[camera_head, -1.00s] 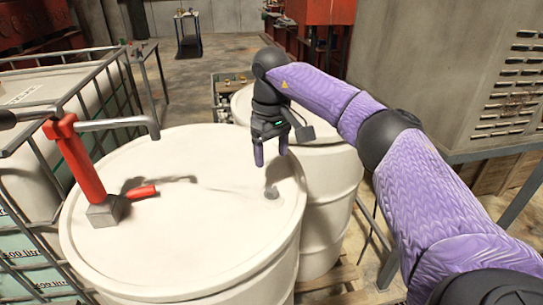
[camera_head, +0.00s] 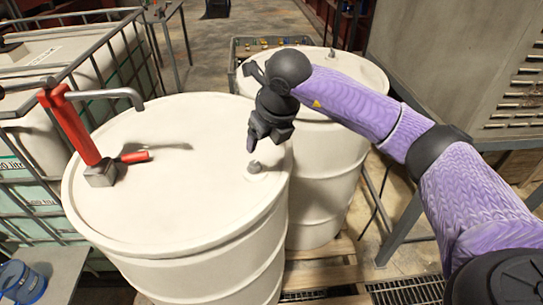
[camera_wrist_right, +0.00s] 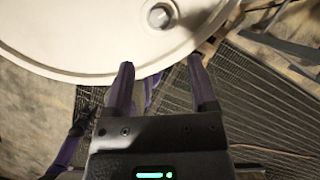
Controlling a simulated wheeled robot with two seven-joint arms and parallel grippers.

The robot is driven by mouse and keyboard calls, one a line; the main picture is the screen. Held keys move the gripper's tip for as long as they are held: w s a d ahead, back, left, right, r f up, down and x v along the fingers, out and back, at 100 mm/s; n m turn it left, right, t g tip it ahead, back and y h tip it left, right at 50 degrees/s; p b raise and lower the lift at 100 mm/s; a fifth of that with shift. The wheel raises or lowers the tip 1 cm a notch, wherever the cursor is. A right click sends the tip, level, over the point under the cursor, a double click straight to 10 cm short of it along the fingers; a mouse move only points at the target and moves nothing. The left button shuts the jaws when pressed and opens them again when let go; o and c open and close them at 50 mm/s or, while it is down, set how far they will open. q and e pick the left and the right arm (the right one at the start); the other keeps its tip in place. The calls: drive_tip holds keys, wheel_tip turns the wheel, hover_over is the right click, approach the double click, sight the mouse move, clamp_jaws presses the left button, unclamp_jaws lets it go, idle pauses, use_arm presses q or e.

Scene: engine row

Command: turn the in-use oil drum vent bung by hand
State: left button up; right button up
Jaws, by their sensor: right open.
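The in-use oil drum (camera_head: 190,215) is white and stands upright, with a red hand pump (camera_head: 75,130) fixed in its lid. The vent bung (camera_head: 254,168) is a small pale cap near the right rim of the lid. It also shows at the top of the right wrist view (camera_wrist_right: 161,15). My right gripper (camera_head: 251,145) is above the lid, just over and slightly left of the bung in the head view. In the right wrist view its two fingers (camera_wrist_right: 162,88) are apart with nothing between them, and the bung is beyond the tips. My left gripper is not in view.
A second white drum (camera_head: 335,140) stands behind and to the right on a wooden pallet (camera_head: 320,270). A caged white tank (camera_head: 65,55) is at the left. A large grey cabinet (camera_head: 450,60) is at the right, and a blue bucket (camera_head: 20,283) is at lower left.

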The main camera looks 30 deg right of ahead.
sight(255, 164)
drive_tip(key=shift+m, duration=0.3)
drive_tip(key=x, duration=1)
drive_tip(key=shift+a+b, duration=0.1)
drive_tip(key=shift+b, duration=0.3)
drive_tip(key=shift+r, duration=0.1)
clamp_jaws()
